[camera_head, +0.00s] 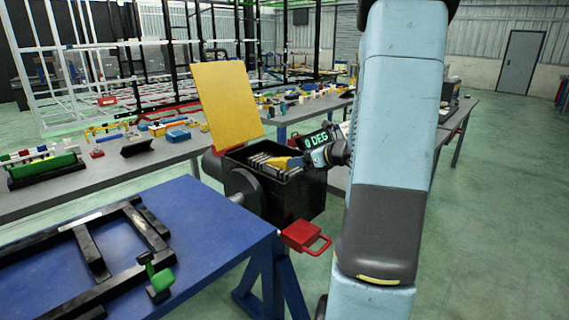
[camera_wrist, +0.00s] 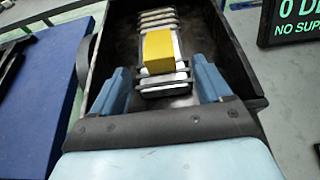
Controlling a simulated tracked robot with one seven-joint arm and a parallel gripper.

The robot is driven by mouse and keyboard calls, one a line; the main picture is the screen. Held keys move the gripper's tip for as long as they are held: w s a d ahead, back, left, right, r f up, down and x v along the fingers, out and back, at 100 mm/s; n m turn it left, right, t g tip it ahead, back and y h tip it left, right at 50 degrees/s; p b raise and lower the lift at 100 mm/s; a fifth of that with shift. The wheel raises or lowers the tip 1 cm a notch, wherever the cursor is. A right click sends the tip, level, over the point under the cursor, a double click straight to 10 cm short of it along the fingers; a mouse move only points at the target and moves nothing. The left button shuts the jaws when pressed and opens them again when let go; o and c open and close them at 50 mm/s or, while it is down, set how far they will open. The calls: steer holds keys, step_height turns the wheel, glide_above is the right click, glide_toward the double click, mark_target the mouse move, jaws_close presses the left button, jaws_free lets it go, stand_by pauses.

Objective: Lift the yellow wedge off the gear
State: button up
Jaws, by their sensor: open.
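The yellow wedge (camera_wrist: 160,50) shows in the wrist view as a yellow block inside a black open-topped bin. It rests against a pale, grey-framed piece (camera_wrist: 165,84), with several pale slats behind it. I cannot make out a gear shape, so whether this piece is the gear is unclear. My gripper (camera_wrist: 163,88) is open, its two blue fingers apart on either side of the pale piece, with the wedge ahead between them. I see no contact with the wedge. In the head view, my gripper (camera_head: 308,158) reaches into the bin from the right and partly hides its contents.
The black bin (camera_head: 299,198) has raised walls close around my gripper. A large yellow panel (camera_head: 227,103) stands beside it. A display (camera_head: 314,140) reading "0 DEG" is behind. A blue table (camera_head: 200,240) with a black frame is at left, and a red handle (camera_head: 304,237) sticks out.

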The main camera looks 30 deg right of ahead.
mark_target(280, 161)
steer(key=x, duration=0.5)
steer(key=shift+w, duration=0.1)
steer(key=shift+a, duration=0.1)
steer(key=shift+c, duration=0.2)
steer(key=shift+a, duration=0.1)
steer(key=c, duration=1.1)
steer(key=shift+r, duration=0.15)
steer(key=shift+c, duration=0.2)
